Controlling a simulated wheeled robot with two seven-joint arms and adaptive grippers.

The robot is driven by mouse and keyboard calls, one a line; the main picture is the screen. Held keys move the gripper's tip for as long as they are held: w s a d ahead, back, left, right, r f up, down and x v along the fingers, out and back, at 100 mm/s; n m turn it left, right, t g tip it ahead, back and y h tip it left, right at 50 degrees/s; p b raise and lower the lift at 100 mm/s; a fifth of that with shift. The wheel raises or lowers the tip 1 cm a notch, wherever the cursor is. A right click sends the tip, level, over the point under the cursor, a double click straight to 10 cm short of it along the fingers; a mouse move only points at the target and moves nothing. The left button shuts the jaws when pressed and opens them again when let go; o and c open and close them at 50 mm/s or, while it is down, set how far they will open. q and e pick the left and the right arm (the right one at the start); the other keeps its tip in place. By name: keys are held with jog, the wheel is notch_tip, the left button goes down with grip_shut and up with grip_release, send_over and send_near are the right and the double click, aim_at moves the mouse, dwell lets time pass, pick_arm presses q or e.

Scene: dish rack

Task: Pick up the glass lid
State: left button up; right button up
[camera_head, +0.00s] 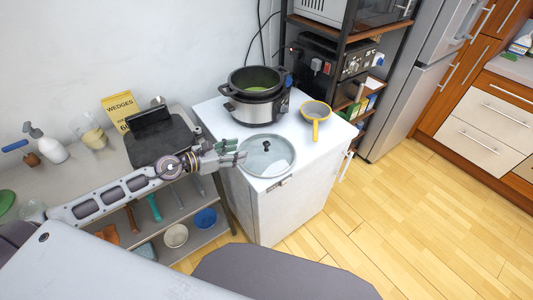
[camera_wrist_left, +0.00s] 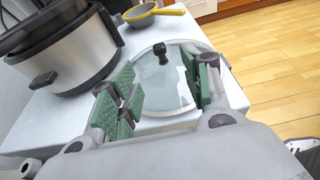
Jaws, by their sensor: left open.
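The glass lid (camera_head: 270,160) lies flat on the front part of the white cabinet top, with its dark knob upward. In the left wrist view the lid (camera_wrist_left: 165,92) shows between and beyond my finger pads, and its knob stands at the middle. My left gripper (camera_head: 238,153) is open, at the left edge of the lid in the head view. Its green pads (camera_wrist_left: 163,95) are apart with nothing held between them. The pads cover parts of the lid's sides in the wrist view; I cannot tell whether they touch it. My right gripper is not in view.
A slow cooker (camera_head: 256,96) stands behind the lid on the cabinet (camera_head: 222,122). A yellow-rimmed strainer (camera_head: 315,112) lies at the back right. A grey shelf unit (camera_head: 75,178) with a black appliance (camera_head: 155,140) stands left. The floor at right is clear.

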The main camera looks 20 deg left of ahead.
aim_at(264, 144)
pick_arm(q)
jog(key=shift+w, duration=0.15)
jog(key=shift+p+x, duration=0.45)
jog(key=shift+x, duration=0.6)
jog(key=shift+p+x, duration=0.3)
jog(key=shift+x, duration=2.85)
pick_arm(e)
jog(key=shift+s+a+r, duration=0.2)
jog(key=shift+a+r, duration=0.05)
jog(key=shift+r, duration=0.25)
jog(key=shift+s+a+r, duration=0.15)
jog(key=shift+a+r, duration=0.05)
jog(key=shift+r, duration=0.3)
pick_arm(q)
jog(key=shift+d+f+p, duration=0.1)
jog(key=shift+p, duration=0.2)
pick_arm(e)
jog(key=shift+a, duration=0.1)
